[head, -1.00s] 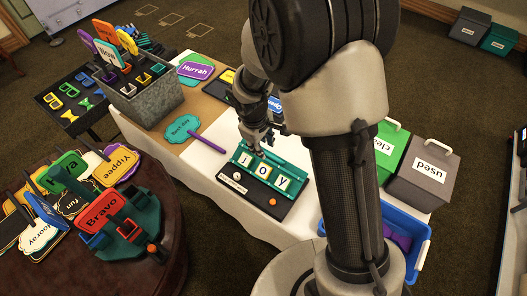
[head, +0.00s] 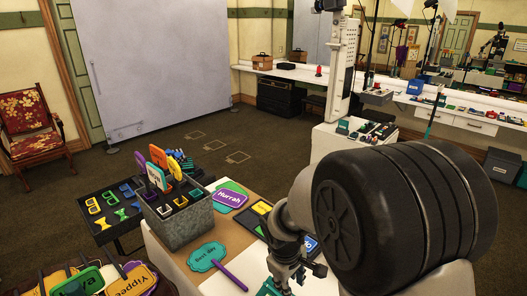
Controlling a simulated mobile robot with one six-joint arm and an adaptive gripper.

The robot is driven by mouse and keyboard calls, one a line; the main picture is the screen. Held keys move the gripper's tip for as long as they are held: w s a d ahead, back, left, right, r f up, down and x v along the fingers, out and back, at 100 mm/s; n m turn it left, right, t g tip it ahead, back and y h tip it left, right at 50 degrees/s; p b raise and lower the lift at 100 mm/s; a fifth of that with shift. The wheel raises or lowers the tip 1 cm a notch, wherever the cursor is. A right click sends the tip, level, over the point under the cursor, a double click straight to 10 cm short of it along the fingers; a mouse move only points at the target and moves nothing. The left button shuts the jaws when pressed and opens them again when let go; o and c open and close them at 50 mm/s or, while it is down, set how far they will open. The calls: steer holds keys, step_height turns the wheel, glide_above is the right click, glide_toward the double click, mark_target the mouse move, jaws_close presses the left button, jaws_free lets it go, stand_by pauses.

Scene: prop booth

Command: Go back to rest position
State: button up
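My gripper (head: 290,278) is at the bottom of the head view, low over the white-covered table. Its fingers are small and partly cut off by the frame's lower edge, so I cannot tell whether they are open or shut. No held thing shows. My arm fills the lower right of the view. A bit of teal (head: 268,288) shows beside the gripper at the bottom edge.
On the table are a purple "Hurrah" sign (head: 230,196), a teal paddle sign (head: 207,257) and a grey metal bin (head: 182,228) of props. A dark tray (head: 117,210) stands left. Open carpet (head: 245,130) lies behind, before a mirrored counter (head: 400,85).

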steer(key=s+d+r+m+t, duration=0.1)
steer(key=s+d+r+m, duration=0.1)
steer(key=s+r, duration=0.4)
steer(key=s+d+r+m, duration=0.2)
steer(key=s+d+r, duration=0.1)
steer(key=r, duration=0.5)
steer(key=s+r+m+t, duration=0.1)
steer(key=s+r+m, duration=0.1)
steer(key=s, duration=0.5)
steer(key=s+r+m+t+y, duration=0.1)
steer(key=s+r+m, duration=0.1)
steer(key=s, duration=0.4)
steer(key=shift+s+d+r+m, duration=0.3)
steer(key=shift+s+d+r, duration=0.05)
steer(key=shift+d+r, duration=0.1)
